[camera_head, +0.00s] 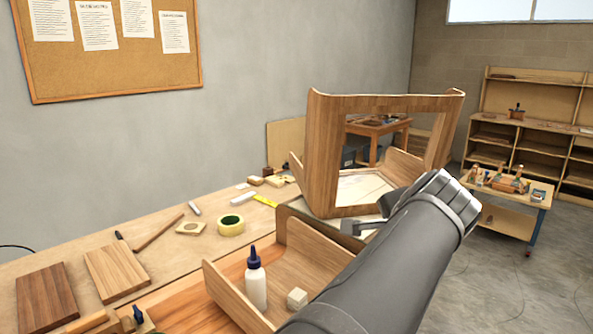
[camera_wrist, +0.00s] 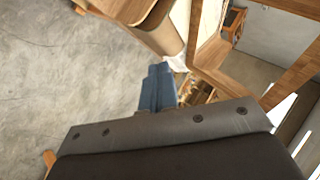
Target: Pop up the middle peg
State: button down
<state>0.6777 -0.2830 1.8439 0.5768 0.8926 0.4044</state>
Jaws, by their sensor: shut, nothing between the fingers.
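I cannot make out a middle peg or a row of pegs in either view. A bent wooden frame (camera_head: 327,160) with a large rectangular opening stands at the right end of the bench in the head view. Part of a wooden frame (camera_wrist: 273,92) also shows at the right of the wrist view. My gripper (camera_head: 352,229) is low at the frame's lower front, mostly hidden by my dark arm. In the wrist view, the blue-grey fingers of my gripper (camera_wrist: 157,88) appear together and empty, close to the woodwork. I cannot tell whether they touch it.
A bent wooden tray (camera_head: 225,290) holds a white glue bottle (camera_head: 256,283) and a small block (camera_head: 297,298). A tape roll (camera_head: 231,226), boards (camera_head: 117,268) and small tools lie on the workbench (camera_head: 185,262). A low cart (camera_head: 506,215) stands at right. Open floor surrounds it.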

dwell(0.5)
jog(key=a+f+n+g+y, duration=0.3)
jog(key=a+f+n+g, duration=0.25)
jog(key=a+f, duration=0.7)
jog(key=s+a+f+n+g, duration=0.1)
jog(key=a+f+n+g, duration=0.15)
jog(key=a+n, duration=0.2)
jog(key=s+a+f+n+g, duration=0.1)
jog(key=a+f+n, duration=0.25)
jog(key=a, duration=0.25)
jog(key=s+a+f+n+t+h, duration=0.2)
jog(key=s+a+n+t+h, duration=0.1)
jog(key=s+a+n, duration=0.6)
jog(key=s+a+f+n+t+h, duration=0.3)
jog(key=s+a+n+h, duration=0.2)
jog(key=s+a+n, duration=0.5)
jog(key=shift+s+a+f+n, duration=0.25)
jog(key=shift+s+f+n, duration=0.15)
jog(key=shift+n, duration=0.35)
jog(key=shift+f, duration=4.35)
jog(key=shift+f, duration=0.15)
